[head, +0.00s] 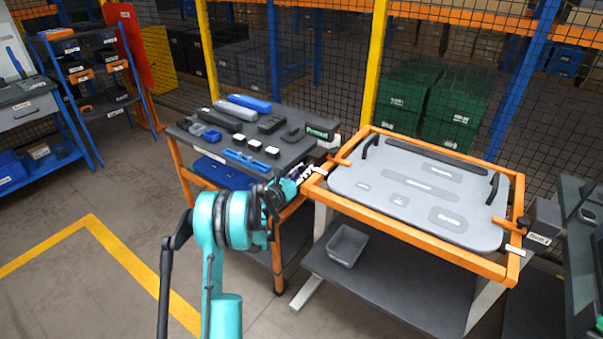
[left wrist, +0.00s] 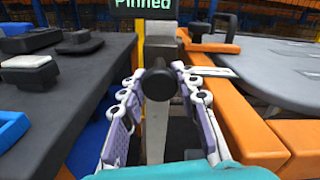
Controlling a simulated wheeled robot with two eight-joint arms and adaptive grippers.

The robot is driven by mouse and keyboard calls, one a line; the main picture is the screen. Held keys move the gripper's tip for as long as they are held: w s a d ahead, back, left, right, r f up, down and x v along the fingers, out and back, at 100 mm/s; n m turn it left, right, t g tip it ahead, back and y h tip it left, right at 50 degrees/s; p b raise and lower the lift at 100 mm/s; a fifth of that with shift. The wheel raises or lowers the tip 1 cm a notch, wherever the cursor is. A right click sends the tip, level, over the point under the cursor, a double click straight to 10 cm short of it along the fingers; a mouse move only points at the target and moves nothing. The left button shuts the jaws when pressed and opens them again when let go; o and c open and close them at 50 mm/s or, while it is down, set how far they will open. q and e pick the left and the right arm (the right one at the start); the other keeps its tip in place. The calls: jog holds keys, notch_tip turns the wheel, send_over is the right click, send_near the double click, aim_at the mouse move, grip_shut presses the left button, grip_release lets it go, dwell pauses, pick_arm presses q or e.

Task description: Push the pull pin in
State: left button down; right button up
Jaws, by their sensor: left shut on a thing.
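The pull pin (left wrist: 158,83) shows in the left wrist view as a dark round knob, end-on, in front of a grey metal upright (left wrist: 156,125). My left gripper (left wrist: 160,92) is shut on the knob, with one finger on each side. In the head view my left gripper (head: 303,178) is at the gap between the dark tool table and the orange frame; the pin cannot be made out there. A dark sign (left wrist: 143,4) above the pin reads "Pinned"; it also shows in the head view (head: 320,132). My right gripper is not in view.
The dark table (head: 185,126) at left carries several tools and blocks. The orange frame (head: 420,245) holds a grey door panel (head: 360,190) at right. A grey bin (head: 348,246) stands on the shelf below. Open floor (head: 60,290) lies at the left.

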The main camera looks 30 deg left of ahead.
pick_arm(q)
jog(key=c, duration=1.4)
grip_release()
jog(key=shift+w, duration=0.15)
jog(key=s, duration=1.2)
jog(key=shift+a, duration=0.45)
jog(key=shift+f, duration=0.1)
